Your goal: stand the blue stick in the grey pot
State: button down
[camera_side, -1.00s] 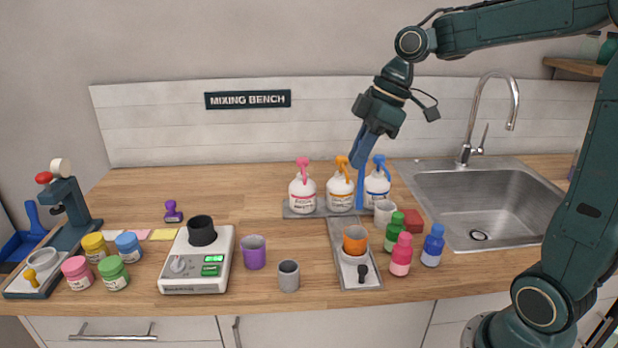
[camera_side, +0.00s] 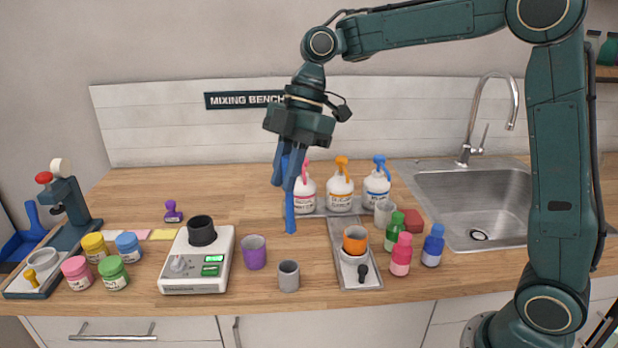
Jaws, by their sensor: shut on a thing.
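The blue stick (camera_side: 290,212) hangs nearly upright from my gripper (camera_side: 290,170), which is shut on it. Its lower end shows above the bench, in front of the pink-topped pump bottle. The blue fingers and the stick are close in colour, so the exact grip line is hard to see. The grey pot (camera_side: 289,276) stands upright near the front of the counter, below the stick in the picture and apart from it. The pot's inside is only partly visible.
A purple cup (camera_side: 253,252) stands left of the pot, beside a white scale (camera_side: 197,272). A tray (camera_side: 361,282) with an orange cup (camera_side: 355,240) is to its right. Pump bottles (camera_side: 340,191) stand behind. Small coloured bottles (camera_side: 401,255) stand further right.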

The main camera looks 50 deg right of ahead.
aim_at(287, 214)
jog(key=shift+a+n, duration=0.3)
jog(key=shift+a, duration=0.15)
jog(key=shift+f, duration=5.45)
jog(key=c, duration=1.3)
grip_release()
jog(key=shift+r, duration=0.1)
